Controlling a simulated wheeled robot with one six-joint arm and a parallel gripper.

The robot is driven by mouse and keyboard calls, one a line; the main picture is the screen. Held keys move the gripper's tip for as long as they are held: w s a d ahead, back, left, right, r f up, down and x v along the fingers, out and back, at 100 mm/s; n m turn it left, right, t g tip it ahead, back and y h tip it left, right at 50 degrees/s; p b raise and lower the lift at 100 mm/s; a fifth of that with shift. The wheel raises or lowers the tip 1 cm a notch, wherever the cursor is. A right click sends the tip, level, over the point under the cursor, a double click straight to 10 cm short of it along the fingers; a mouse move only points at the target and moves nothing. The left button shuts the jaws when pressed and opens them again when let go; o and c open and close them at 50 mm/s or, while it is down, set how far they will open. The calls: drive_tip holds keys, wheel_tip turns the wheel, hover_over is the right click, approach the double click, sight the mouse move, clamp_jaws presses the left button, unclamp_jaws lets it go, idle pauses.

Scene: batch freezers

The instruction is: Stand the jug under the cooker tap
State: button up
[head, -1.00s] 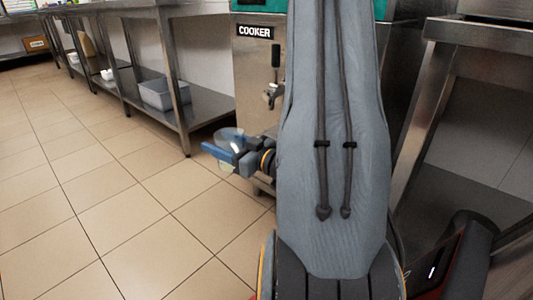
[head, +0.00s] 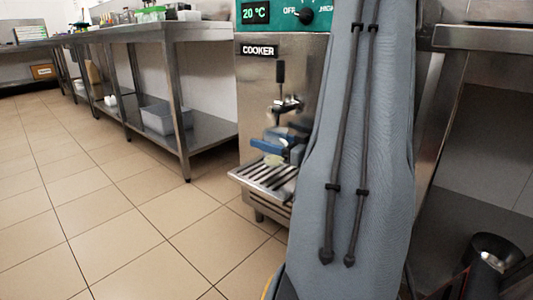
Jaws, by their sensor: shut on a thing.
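The cooker (head: 254,85) is a steel cabinet with a teal top panel, a black COOKER label and a display reading 20 °C. Its tap (head: 285,105) has a dark upright handle on the front face. My gripper (head: 266,146), with blue fingers, is shut on the clear jug (head: 272,160), in front of the cooker below the tap. The jug looks upright, with something pale yellowish low in it. It is over the slatted drip tray (head: 262,180); I cannot tell whether it touches the slats. My grey arm hides the cooker's right side.
A steel table (head: 185,32) with a lower shelf stands left of the cooker, with a grey bin (head: 162,118) on that shelf. Another steel table (head: 480,38) is at the right. The tiled floor (head: 130,225) in front is clear.

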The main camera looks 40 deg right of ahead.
drive_tip(key=shift+f+b, duration=1.3)
drive_tip(key=shift+f, duration=0.45)
drive_tip(key=o, duration=1.2)
drive_tip(key=shift+s+r, duration=0.1)
drive_tip(key=shift+s, duration=0.1)
drive_tip(key=s+p, duration=0.2)
drive_tip(key=s, duration=0.1)
drive_tip(key=s+d+p, duration=0.1)
drive_tip(key=s+p, duration=0.1)
drive_tip(key=s, duration=0.2)
drive_tip(key=shift+d, duration=0.2)
drive_tip(key=shift+a, duration=0.1)
